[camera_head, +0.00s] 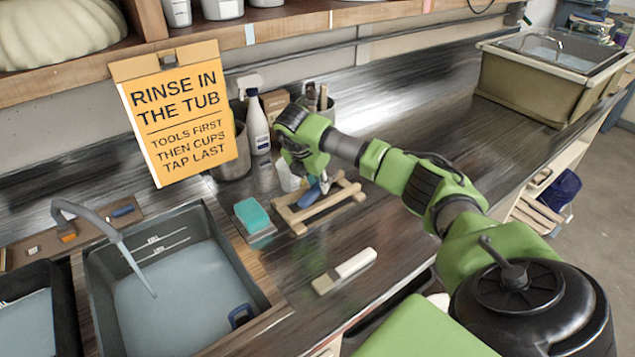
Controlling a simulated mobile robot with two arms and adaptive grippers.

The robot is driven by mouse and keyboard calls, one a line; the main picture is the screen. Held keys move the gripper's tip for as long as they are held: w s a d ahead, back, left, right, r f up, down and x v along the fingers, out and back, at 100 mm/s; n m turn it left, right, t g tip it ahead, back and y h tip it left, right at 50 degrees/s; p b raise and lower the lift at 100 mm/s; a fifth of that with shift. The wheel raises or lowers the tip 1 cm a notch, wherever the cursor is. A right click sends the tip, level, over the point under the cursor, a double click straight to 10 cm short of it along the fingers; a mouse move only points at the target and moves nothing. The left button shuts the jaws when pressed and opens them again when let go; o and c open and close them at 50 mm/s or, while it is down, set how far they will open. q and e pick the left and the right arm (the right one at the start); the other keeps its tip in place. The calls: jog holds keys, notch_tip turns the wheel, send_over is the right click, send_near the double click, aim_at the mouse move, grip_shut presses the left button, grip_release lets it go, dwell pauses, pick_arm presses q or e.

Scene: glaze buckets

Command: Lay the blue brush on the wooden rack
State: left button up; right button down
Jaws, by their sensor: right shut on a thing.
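My right arm reaches in from the right, and its gripper (322,182) points down over the wooden rack (299,226). The gripper is shut on the blue brush (309,196), whose blue part shows just below the fingers. The brush is at the rack's bars; I cannot tell whether it touches them. The arm and fingers hide part of the brush and the rack's far side. My left gripper is not in view.
A teal sponge (252,215) lies left of the rack. A white-handled brush (345,270) lies in front on the counter. A tub (275,294) of water is at left, below a hanging orange sign (180,120). Bottles (258,128) and containers stand behind the rack. Counter to the right is clear.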

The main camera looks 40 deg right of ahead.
jog(key=shift+f+b, duration=0.4)
jog(key=shift+f, duration=0.1)
jog(key=c, duration=1.7)
grip_release()
